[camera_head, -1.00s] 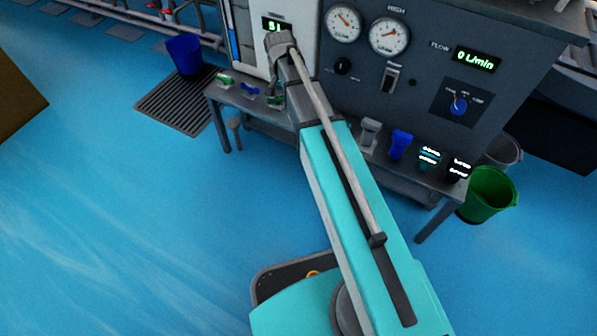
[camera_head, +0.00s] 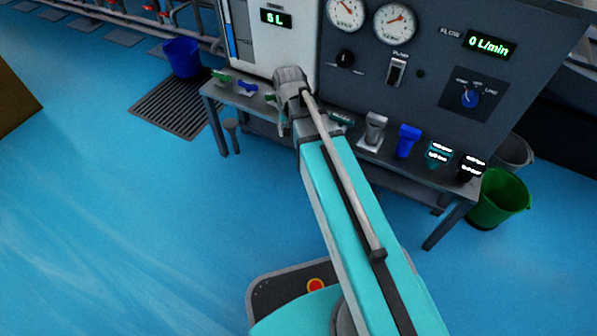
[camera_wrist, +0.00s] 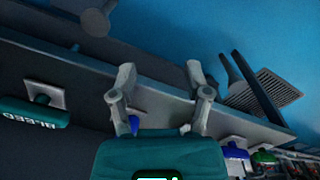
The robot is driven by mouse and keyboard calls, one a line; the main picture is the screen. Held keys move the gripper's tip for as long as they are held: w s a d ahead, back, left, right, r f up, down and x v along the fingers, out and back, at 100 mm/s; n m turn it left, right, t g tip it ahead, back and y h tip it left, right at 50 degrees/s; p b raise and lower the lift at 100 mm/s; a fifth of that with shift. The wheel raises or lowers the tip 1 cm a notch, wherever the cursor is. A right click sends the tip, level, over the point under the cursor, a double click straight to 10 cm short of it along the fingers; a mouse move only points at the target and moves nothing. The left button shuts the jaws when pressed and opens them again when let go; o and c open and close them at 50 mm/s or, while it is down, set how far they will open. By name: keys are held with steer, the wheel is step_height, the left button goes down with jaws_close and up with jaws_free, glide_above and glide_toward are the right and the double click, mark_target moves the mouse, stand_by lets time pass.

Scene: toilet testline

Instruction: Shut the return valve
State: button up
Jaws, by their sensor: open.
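No label reading return is legible, so I cannot tell which handle is the return valve. In the head view, a green handle (camera_head: 221,77) and a blue handle (camera_head: 247,87) sit on the bench left of my gripper (camera_head: 283,122). The wrist view shows these blue (camera_wrist: 235,152) and green (camera_wrist: 263,157) handles at the lower right.
The bench (camera_head: 218,118) carries a grey handle (camera_head: 374,132) and a blue handle (camera_head: 408,141) further right. The panel (camera_head: 440,90) with gauges stands behind. A green bucket (camera_head: 499,200) is at the right, a blue bucket (camera_head: 182,57) at the left. The front floor is clear.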

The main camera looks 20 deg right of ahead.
steer(key=s+f+n+b, duration=0.3)
steer(key=s+f+b, duration=0.3)
steer(key=s+f, duration=0.1)
steer(key=shift+s+f+b, duration=0.25)
steer(key=shift+s+b, duration=0.15)
steer(key=shift+s, duration=0.5)
steer(key=shift+r, duration=0.1)
steer(key=w+r+n+p, duration=1.8)
steer(key=w+r+p, duration=0.3)
steer(key=w, duration=0.5)
steer(key=shift+w+a+r+p, duration=0.25)
steer(key=shift+r+p, duration=0.15)
steer(key=shift+p, duration=0.15)
steer(key=shift+f, duration=0.1)
step_height(320, 180, down, 14)
steer(key=b, duration=1.4)
steer(key=shift+r, duration=0.2)
steer(key=shift+c, duration=0.3)
